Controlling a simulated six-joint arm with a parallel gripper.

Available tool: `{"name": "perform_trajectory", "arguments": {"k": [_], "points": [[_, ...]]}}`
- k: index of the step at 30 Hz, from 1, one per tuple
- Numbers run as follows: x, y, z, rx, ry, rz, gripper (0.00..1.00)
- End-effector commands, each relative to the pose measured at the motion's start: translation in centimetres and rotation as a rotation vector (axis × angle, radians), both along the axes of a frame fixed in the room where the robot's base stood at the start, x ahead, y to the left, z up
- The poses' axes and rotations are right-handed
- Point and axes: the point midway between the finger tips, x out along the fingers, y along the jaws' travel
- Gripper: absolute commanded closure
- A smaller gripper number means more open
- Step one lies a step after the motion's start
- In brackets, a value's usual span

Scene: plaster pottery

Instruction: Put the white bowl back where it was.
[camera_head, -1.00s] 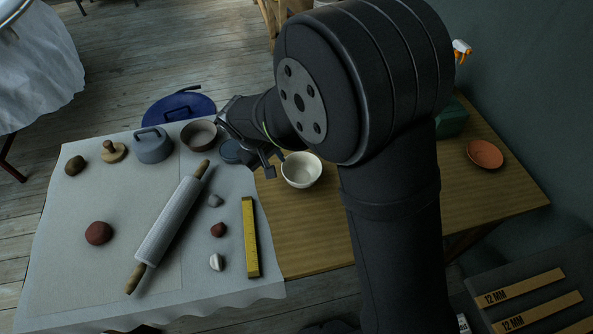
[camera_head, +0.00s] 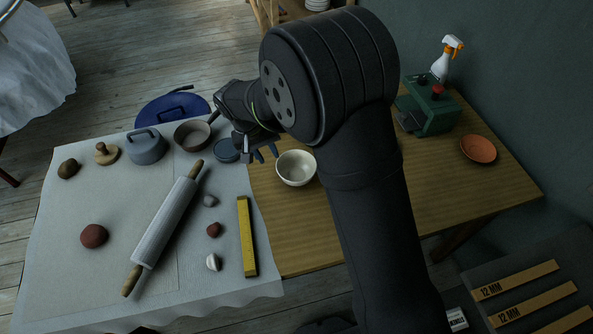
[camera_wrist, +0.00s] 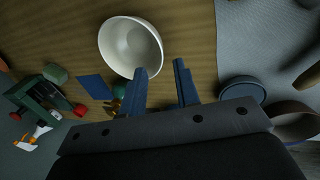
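The white bowl (camera_head: 296,170) stands upright and empty on the bare wooden table, just right of the cloth's edge. In the wrist view the bowl (camera_wrist: 130,46) lies beyond and left of the fingertips. My gripper (camera_head: 266,153) is above the table to the left of the bowl, near the cloth's edge. In the wrist view my gripper (camera_wrist: 160,66) has its two blue fingers apart with nothing between them. The left finger's tip appears close to the bowl's rim; I cannot tell whether they touch.
A blue round dish (camera_head: 226,150) and a brown bowl (camera_head: 192,135) lie left of my gripper. A rolling pin (camera_head: 164,228) and yellow bar (camera_head: 247,237) lie on the cloth. A green machine (camera_head: 428,108) and orange dish (camera_head: 478,149) stand right. Table around the bowl's front is clear.

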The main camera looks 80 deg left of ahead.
Motion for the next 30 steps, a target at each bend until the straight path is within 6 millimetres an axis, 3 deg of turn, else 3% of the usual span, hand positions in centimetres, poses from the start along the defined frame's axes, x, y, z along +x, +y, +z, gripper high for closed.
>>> {"name": "perform_trajectory", "arguments": {"k": [4, 14, 22, 30], "points": [[0.8, 0.0, -2.8, -0.002, -0.001, 0.000, 0.71], [1.4, 0.0, -5.0, -0.001, -0.001, 0.001, 0.71], [2.5, 0.2, -8.7, -0.002, -0.001, 0.000, 0.71], [2.7, 0.3, -9.3, 0.002, 0.001, 0.001, 0.71]]}}
